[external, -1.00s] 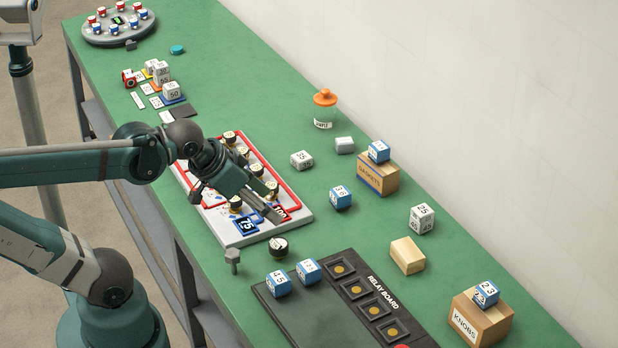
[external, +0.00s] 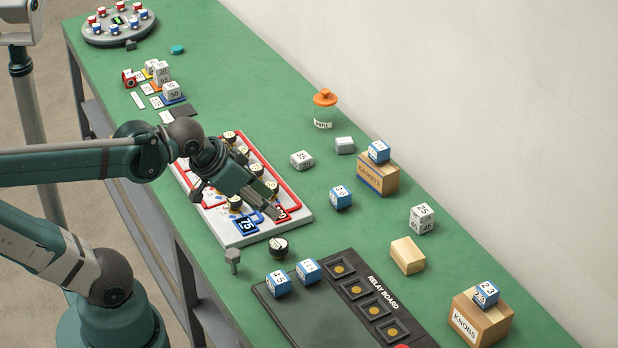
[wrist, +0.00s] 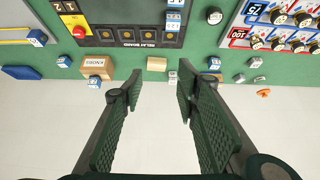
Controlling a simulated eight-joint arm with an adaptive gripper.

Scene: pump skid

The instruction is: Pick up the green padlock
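I cannot make out a green padlock in either view. My gripper (external: 272,208) hangs over the white valve board (external: 236,238) with red and blue lines and several dark knobs. In the wrist view my gripper (wrist: 157,86) has its two fingers wide apart, with nothing held between them. My fingers and wrist hide part of the board in the external view.
The relay board (external: 330,315) lies at the front, with blue-and-white numbered cubes on it. The gaskets box (external: 376,178) and knobs box (external: 481,320) stand near the wall. An orange-lidded jar (external: 324,110) stands behind the valve board.

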